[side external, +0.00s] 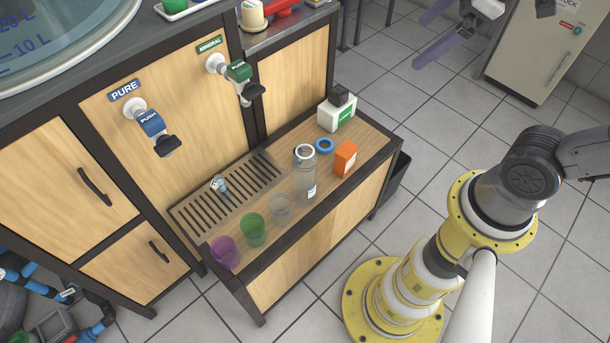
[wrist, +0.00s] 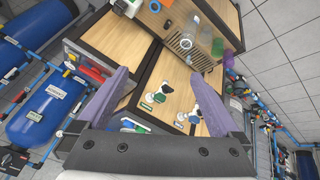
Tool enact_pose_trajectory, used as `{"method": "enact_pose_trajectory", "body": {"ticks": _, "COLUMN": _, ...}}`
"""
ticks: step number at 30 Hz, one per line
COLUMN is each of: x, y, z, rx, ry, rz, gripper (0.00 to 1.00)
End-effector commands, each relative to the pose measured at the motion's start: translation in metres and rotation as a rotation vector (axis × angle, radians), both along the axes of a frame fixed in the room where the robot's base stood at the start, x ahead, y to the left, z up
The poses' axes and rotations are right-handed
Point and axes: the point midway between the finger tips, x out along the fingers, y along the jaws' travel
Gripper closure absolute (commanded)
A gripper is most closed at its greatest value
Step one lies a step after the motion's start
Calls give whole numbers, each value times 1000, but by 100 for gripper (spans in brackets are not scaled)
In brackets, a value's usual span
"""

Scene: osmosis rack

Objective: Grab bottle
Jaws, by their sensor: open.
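A clear, upright bottle (side external: 305,178) with a white ring at its top stands on the wooden shelf (side external: 377,143), between a clear cup and an orange box. In the wrist view, what looks like the bottle (wrist: 187,42) shows small near the top, beyond the fingers. My gripper (side external: 420,40), with purple fingers, is at the upper right of the side view, well away from the bottle. In the wrist view my gripper (wrist: 172,70) has its fingers wide apart with nothing between them nearby.
A purple cup (side external: 225,252), green cup (side external: 253,229) and clear cup (side external: 280,208) stand left of the bottle. A blue ring (side external: 325,146), orange box (side external: 345,158) and white box (side external: 337,113) stand right. Blue (side external: 152,126) and green (side external: 240,72) taps jut out above.

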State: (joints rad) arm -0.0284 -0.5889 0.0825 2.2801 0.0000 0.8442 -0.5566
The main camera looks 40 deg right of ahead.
Motion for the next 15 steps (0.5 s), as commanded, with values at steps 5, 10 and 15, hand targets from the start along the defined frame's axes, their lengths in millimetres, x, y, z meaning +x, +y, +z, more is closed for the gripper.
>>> {"method": "enact_pose_trajectory", "body": {"ticks": 5, "x": 58, "y": 16, "z": -13, "rx": -106, "ry": 79, "rz": 242, "gripper": 0}}
{"method": "enact_pose_trajectory", "body": {"ticks": 10, "x": 115, "y": 39, "z": -51, "rx": -186, "ry": 177, "rz": 478, "gripper": 0}}
{"method": "enact_pose_trajectory", "body": {"ticks": 15, "x": 154, "y": 68, "z": -112, "rx": -225, "ry": 292, "rz": 659, "gripper": 0}}
